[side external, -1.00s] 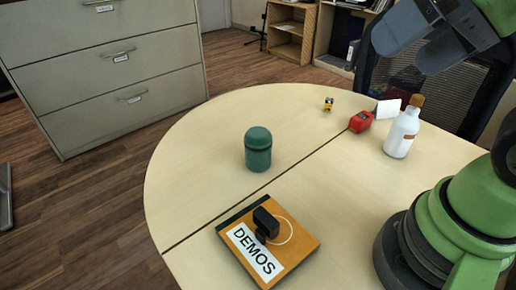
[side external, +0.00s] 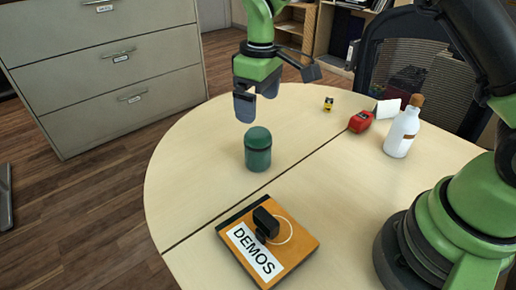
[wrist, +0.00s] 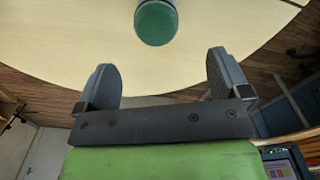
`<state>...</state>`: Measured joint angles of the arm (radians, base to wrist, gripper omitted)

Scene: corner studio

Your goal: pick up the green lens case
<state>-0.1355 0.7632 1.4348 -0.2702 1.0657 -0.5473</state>
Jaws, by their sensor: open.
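The green lens case (side external: 258,150) is a dark green cylinder with a domed lid and a dark band. It stands upright on the round wooden table. In the wrist view the lens case (wrist: 156,22) is at the top centre, beyond the fingertips and roughly in line with the gap between them. My gripper (side external: 256,104) points down, above and apart from the lens case in the side view. In the wrist view my gripper (wrist: 161,72) has its two fingers wide apart with nothing between them.
An orange DEMOS box (side external: 268,241) with a black object (side external: 265,222) on it lies at the front. A white bottle (side external: 402,134), a red tape measure (side external: 360,122), a white card (side external: 387,109) and a small yellow item (side external: 328,104) stand to the right. The table (side external: 190,165) is bare left of the case.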

